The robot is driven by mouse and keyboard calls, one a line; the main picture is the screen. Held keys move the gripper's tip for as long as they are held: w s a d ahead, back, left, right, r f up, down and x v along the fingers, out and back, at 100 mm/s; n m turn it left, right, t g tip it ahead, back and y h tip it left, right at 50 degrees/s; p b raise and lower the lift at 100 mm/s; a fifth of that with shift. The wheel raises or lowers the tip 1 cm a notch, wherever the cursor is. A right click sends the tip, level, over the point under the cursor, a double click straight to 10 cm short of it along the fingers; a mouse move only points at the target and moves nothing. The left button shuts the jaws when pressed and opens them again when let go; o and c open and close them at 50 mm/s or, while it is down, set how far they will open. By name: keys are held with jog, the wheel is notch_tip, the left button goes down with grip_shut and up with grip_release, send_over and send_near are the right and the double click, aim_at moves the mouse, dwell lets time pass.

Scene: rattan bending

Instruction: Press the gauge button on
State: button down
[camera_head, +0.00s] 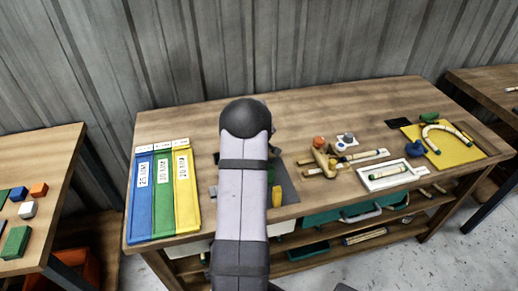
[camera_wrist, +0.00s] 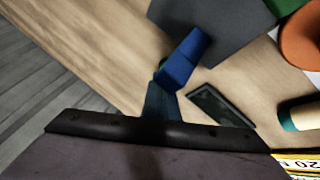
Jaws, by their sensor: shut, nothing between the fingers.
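My gripper (camera_wrist: 186,55) shows in the wrist view as a narrow blue-tipped pair of fingers, shut and empty, reaching over the wooden table. A small flat dark rectangle with a paler frame (camera_wrist: 220,106) lies to the right of the fingers; it may be the gauge, but no button can be made out on it. In the head view my arm covers the middle of the table and hides the fingertips. I cannot tell whether the fingers touch anything.
A dark grey mat (camera_wrist: 215,28) lies beyond the fingertips. An orange round object (camera_wrist: 302,38) and a pale rod with a teal end (camera_wrist: 300,115) are at right.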

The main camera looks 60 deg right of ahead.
notch_tip(320, 180, up, 6)
jog(key=p, duration=0.5)
jog(key=shift+p, duration=0.4)
jog(key=w+a+r+n+y, duration=0.1)
jog(key=w+a+r, duration=0.15)
jog(key=a, duration=0.85)
jog(key=w+a+r+y, duration=0.1)
jog(key=w+a+y, duration=0.15)
jog(key=a, duration=0.75)
jog(key=w+a+r+n+y, duration=0.1)
jog(key=w+a, duration=0.2)
jog(key=a, duration=0.8)
jog(key=s+a+n+g+y, duration=0.1)
jog(key=s+a, duration=0.6)
jog(key=a, duration=0.4)
jog(key=s+a+r+n+g+y, duration=0.1)
jog(key=s+a+g, duration=0.1)
jog(key=s+a, duration=0.6)
jog(key=a, duration=0.4)
